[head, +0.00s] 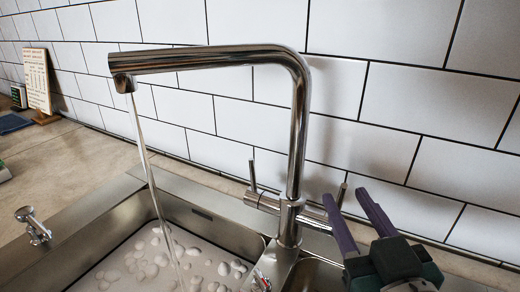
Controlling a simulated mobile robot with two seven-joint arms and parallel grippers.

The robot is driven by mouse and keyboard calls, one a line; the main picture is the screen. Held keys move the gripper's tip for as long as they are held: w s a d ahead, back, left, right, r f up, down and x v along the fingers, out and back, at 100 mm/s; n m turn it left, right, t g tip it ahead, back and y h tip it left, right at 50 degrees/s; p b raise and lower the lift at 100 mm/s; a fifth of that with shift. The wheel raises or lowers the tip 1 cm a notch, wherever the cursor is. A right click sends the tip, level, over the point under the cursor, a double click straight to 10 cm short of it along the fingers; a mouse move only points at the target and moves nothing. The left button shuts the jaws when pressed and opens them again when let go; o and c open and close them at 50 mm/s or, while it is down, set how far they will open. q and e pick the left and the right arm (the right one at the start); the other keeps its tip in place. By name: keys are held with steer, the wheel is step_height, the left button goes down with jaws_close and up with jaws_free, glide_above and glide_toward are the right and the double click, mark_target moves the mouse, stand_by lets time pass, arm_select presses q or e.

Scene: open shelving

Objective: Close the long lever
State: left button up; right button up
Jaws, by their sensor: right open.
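A chrome tap (302,110) stands behind the sink, its spout reaching left. A stream of water (147,160) runs from the spout into the sink. A thin lever (252,176) stands upright at the left end of the tap's crossbar. A second lever (342,191) rises at the right end, its lower part hidden by my gripper. I cannot tell for sure which is the long one. My right gripper (344,197) is open, its two purple fingers pointing up and left around the right lever's place in the picture; contact cannot be told. My left gripper is not in view.
The steel sink (95,225) has foam and bubbles at its bottom. A small chrome knob (34,226) stands at its left. A white tiled wall (240,120) is close behind the tap. A board with writing (37,82) stands on the counter (70,150) at the far left.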

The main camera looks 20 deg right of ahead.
steer(key=x, duration=0.6)
jaws_close()
stand_by(1.3)
